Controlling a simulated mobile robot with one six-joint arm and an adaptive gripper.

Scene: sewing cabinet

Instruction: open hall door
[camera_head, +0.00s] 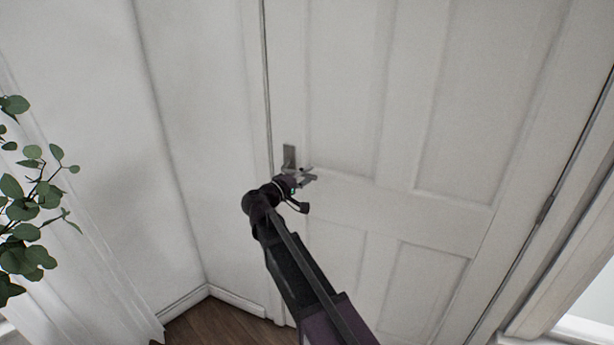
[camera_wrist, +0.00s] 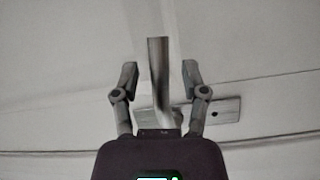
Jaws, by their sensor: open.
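The white panelled hall door (camera_head: 345,110) fills the middle of the head view and looks shut in its frame. Its metal handle plate (camera_head: 289,156) is near the door's left edge, partly hidden by my gripper (camera_head: 303,178). In the wrist view, the handle lever (camera_wrist: 158,62) lies between the two spread fingers of my gripper (camera_wrist: 160,75), with a gap on each side. The handle's backplate (camera_wrist: 225,110) shows behind the right finger. My gripper is open and does not visibly clamp the lever.
A leafy green plant (camera_head: 28,215) stands at the left, apart from my arm. A white side wall (camera_head: 195,120) meets the door frame on the left. Dark wooden floor (camera_head: 225,322) shows below. A hinge (camera_head: 545,209) is on the door's right edge.

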